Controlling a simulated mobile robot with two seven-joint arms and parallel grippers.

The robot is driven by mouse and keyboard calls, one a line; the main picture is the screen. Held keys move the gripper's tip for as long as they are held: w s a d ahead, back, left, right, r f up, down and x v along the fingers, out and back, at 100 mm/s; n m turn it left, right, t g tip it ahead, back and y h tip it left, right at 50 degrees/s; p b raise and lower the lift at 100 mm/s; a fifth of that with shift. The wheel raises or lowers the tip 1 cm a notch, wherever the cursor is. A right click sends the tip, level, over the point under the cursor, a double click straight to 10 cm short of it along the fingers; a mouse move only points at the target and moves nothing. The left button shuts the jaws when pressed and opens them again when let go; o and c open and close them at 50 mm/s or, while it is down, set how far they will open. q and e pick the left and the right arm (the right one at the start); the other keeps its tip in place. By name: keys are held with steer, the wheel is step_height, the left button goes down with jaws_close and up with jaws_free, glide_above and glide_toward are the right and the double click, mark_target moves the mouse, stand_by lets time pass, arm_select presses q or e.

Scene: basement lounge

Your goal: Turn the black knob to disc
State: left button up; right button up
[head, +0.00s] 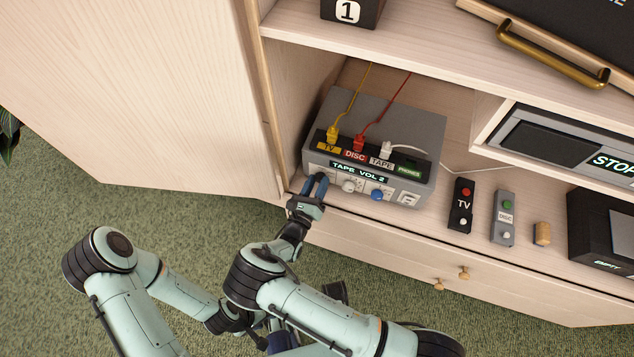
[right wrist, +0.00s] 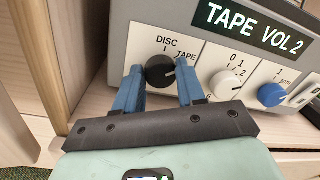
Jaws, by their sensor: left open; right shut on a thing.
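The black knob (right wrist: 159,71) is on the left of the grey switch box (head: 388,115)'s front panel. DISC is printed above it and TAPE to its upper right. Its white pointer line points right, towards TAPE. The display (right wrist: 256,27) reads TAPE VOL 2. My right gripper (head: 316,180) is shut on the knob, with one blue finger on each side in the right wrist view (right wrist: 162,80). In the head view the fingers hide the knob. My left gripper (head: 277,342) is open, low in the head view, mostly hidden by my right arm, well away from the box.
A white knob (right wrist: 226,85) and a blue knob (right wrist: 271,95) sit close right of the fingers. Yellow, red and white plugs stand on the box. The cabinet side wall (head: 290,115) is close on the left. Two remotes (head: 461,205) (head: 503,217) lie to the right.

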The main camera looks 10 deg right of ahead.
steer(key=n, duration=0.5)
steer(key=shift+f+n+p, duration=0.1)
steer(key=shift+n+p, duration=0.25)
steer(key=shift+n, duration=0.05)
steer(key=n+t, duration=0.1)
steer(key=n, duration=0.4)
steer(key=shift+f, duration=0.1)
steer(key=shift+n, duration=0.3)
steer(key=o, duration=1.1)
steer(key=shift+c, duration=0.2)
steer(key=r+v, duration=0.1)
steer(key=v, duration=1.2)
steer(key=shift+s+f, duration=0.3)
steer(key=shift+a+y, duration=0.1)
steer(key=shift+y, duration=0.2)
